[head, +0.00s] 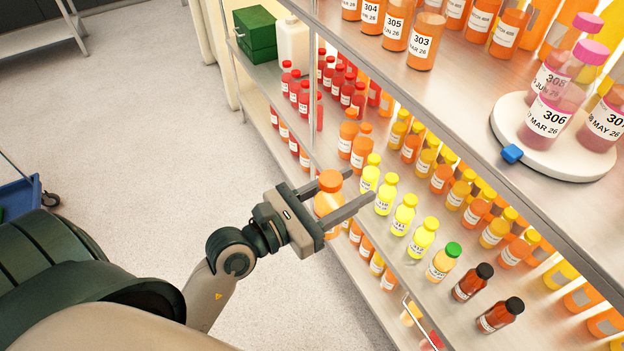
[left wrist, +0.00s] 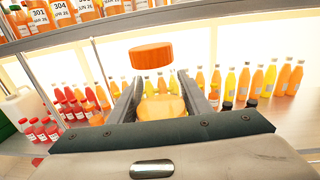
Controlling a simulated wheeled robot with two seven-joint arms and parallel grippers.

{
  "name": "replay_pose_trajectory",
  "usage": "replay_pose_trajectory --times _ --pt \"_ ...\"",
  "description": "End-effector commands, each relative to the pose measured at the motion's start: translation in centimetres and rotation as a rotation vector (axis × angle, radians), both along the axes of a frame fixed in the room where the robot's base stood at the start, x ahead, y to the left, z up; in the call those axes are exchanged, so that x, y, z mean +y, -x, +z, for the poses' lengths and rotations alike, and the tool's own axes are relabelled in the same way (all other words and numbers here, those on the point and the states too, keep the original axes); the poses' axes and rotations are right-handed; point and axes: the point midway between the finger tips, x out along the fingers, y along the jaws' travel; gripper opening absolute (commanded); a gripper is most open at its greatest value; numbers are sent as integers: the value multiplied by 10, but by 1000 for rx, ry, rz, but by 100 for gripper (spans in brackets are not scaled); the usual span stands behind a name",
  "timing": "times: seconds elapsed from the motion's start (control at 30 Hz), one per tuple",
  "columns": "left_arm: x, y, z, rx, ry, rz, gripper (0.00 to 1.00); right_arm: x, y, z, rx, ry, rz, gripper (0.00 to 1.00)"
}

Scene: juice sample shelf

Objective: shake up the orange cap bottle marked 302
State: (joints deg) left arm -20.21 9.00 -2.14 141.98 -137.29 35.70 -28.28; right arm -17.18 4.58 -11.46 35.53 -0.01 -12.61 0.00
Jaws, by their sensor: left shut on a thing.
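An orange bottle (head: 328,205) with an orange cap (head: 330,181) is between the fingers of my left gripper (head: 360,187), which is shut on it. It is held in the air in front of the middle shelf, cap up and roughly upright. In the left wrist view the bottle (left wrist: 162,108) sits between the two fingers, with its cap (left wrist: 151,55) above them. No number on the held bottle can be read in either view. My right gripper is not in view.
The middle shelf holds yellow bottles (head: 404,214), red-capped bottles (head: 304,98) and dark-capped bottles (head: 473,283). A white round plate (head: 555,150) with pink bottles stands on the upper shelf. A green box (head: 256,35) is at the far end.

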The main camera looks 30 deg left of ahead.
Motion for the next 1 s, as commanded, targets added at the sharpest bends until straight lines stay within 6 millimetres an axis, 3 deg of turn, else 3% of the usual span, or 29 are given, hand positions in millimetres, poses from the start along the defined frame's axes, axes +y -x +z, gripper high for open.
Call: replay_pose_trajectory --times 0.17,0.4,0.57,0.7,1.0 --pt "4 -3 0 -3 -6 0 14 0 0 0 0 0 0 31" --pt "44 -29 0 -3 -10 0 14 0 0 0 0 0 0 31" --pt "60 -40 1 -3 -4 0 14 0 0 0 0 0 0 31" --pt "54 -36 1 -2 0 0 14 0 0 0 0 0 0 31" --pt "6 -4 0 0 4 0 14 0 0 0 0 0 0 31"
